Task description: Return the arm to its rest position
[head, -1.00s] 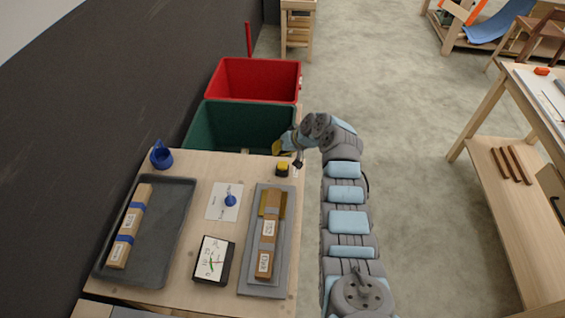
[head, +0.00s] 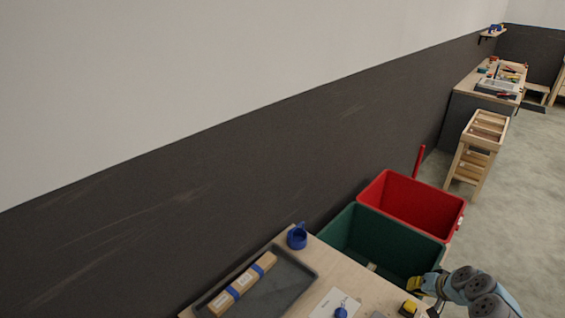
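My gripper (head: 424,287) is at the lower right of the head view, close to the near right side of the green bin (head: 346,231). My arm bends down out of the picture at the bottom edge. A yellow part shows at the gripper's end. I cannot tell whether it is a finger or something held, nor whether the fingers are open or shut.
A workbench (head: 352,277) fills the bottom, with a grey tray (head: 296,282) holding a strapped wooden block (head: 230,294), a blue holder (head: 297,237) and a yellow-black item (head: 408,308). A red bin (head: 410,203) stands behind the green one. A dark wall runs along the left.

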